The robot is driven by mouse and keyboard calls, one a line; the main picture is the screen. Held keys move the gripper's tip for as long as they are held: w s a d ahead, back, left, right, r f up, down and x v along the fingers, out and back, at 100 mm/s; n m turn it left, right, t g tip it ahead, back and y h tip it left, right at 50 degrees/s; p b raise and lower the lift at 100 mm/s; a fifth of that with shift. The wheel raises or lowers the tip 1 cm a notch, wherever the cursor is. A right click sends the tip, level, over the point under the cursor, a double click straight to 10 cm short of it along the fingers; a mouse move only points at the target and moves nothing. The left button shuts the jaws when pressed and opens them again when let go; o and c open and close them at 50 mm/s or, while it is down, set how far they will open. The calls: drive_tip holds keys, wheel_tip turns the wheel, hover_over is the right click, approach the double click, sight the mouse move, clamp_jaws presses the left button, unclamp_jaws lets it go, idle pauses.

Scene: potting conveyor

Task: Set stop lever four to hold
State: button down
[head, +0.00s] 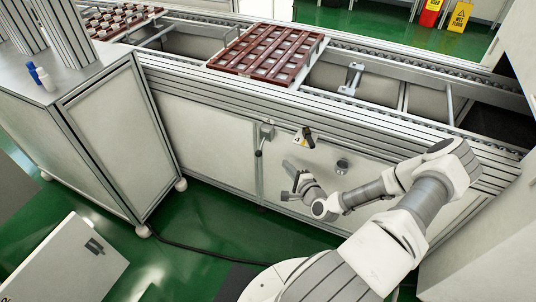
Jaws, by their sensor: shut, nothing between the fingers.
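A lever with a black handle (308,136) sticks up from the conveyor's front panel, beside a small yellow-and-white label (298,140) too small to read. I cannot tell which lever is number four or its setting. A grey box (267,130) with a dark handle below it is mounted just to the left. My gripper (285,193) is in front of the panel, below the black-handled lever and apart from it. It is shut and empty.
A dark red slatted tray (268,54) rests on the conveyor rails, with a metal bracket (351,78) to its right. A round fitting (342,167) is on the panel. A grey cabinet (112,140) stands left; a white box (65,262) lies on the green floor.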

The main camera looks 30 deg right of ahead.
sight(261, 146)
drive_tip(key=b+x, duration=0.2)
drive_tip(key=x, duration=0.8)
drive_tip(key=a, duration=0.1)
drive_tip(key=a+r, duration=0.1)
drive_tip(key=s+a, duration=0.1)
drive_tip(key=shift+a+r, duration=0.15)
drive_tip(key=shift+a, duration=0.25)
drive_tip(key=shift+s+a+r+m+g+y+p, duration=0.2)
drive_tip(key=shift+r+m+g+y+p, duration=0.1)
drive_tip(key=shift+r+m+g+p, duration=0.3)
drive_tip(key=r+m+g+y+p, duration=0.1)
drive_tip(key=p, duration=0.1)
drive_tip(key=r+m+g+y+p, duration=0.1)
drive_tip(key=r+g+p, duration=0.1)
drive_tip(key=r+m+g+y+p, duration=0.1)
drive_tip(key=p, duration=0.1)
drive_tip(key=shift+s+a+r+m+y, duration=0.2)
drive_tip(key=shift+a+r+m+y, duration=0.1)
drive_tip(key=shift+a+m, duration=0.1)
idle(0.4)
